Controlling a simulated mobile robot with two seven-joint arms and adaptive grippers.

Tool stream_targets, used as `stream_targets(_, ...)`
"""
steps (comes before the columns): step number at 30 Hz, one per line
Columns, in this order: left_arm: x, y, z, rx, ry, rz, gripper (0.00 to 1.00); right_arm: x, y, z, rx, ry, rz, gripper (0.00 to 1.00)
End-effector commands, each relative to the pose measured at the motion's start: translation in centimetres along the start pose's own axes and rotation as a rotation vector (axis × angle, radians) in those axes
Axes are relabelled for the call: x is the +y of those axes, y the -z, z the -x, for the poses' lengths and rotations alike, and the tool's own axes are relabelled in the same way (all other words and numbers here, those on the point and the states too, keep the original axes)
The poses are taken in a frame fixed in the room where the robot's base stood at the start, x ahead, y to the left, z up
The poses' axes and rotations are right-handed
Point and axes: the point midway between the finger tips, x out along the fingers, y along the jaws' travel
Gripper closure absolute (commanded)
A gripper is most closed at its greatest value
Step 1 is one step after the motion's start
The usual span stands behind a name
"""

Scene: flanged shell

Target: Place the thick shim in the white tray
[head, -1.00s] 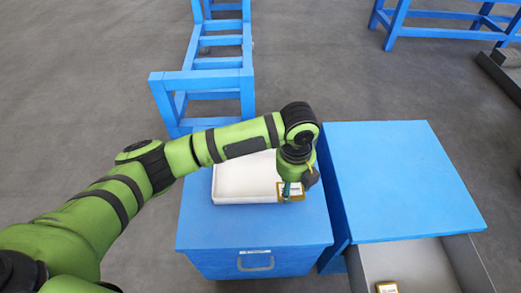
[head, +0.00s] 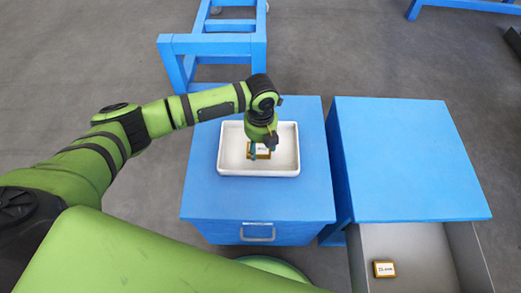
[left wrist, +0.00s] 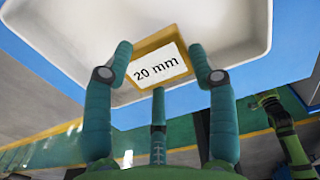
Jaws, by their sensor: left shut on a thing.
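The thick shim (head: 259,155) is a small yellow-edged block with a white label. In the left wrist view the label on this shim (left wrist: 157,66) reads "20 mm". My left gripper (head: 261,151) is shut on it, with its teal fingers (left wrist: 160,78) on either side. The white tray (head: 289,161) stands on the blue cabinet. Gripper and shim are over the inside of the tray, within its rim. I cannot tell whether the shim touches the tray floor. My right gripper is not clearly visible.
A second yellow-edged block (head: 384,269) with a label too small to read lies in the open grey drawer (head: 423,252) at the right. The blue top (head: 405,160) above the drawer is bare. A blue frame (head: 212,44) stands behind the cabinet.

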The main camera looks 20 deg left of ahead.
Motion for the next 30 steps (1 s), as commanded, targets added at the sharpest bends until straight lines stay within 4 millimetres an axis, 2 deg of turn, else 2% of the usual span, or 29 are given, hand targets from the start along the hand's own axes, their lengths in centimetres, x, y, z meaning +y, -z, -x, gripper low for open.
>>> stream_targets(8, 0.0, 0.1, -3.6, 0.001, -0.001, 0.0, 0.88, 0.0, 0.0, 0.1, 0.0, 0.0, 0.0, 0.6)
stream_targets(17, 0.0, 0.1, -4.0, 0.0, 0.0, -0.001, 0.88, 0.0, 0.0, 0.0, 0.0, 0.0, 0.0, 0.6)
stream_targets(18, 0.0, 0.1, -4.0, 0.001, -0.001, -0.001, 0.38, 0.0, 0.0, 0.0, 0.0, 0.0, 0.0, 0.6)
stream_targets(19, 0.0, 0.1, -4.0, 0.001, -0.001, -0.001, 0.26, 0.0, 0.0, 0.0, 0.0, 0.0, 0.0, 0.6)
stream_targets(20, 0.0, 0.1, -4.0, 0.001, -0.001, -0.001, 0.19, 0.0, 0.0, 0.0, 0.0, 0.0, 0.0, 0.6)
stream_targets(30, 0.0, 0.1, -3.9, 0.001, -0.001, 0.0, 0.19, 0.0, 0.0, 0.1, 0.001, 0.0, 0.0, 0.6)
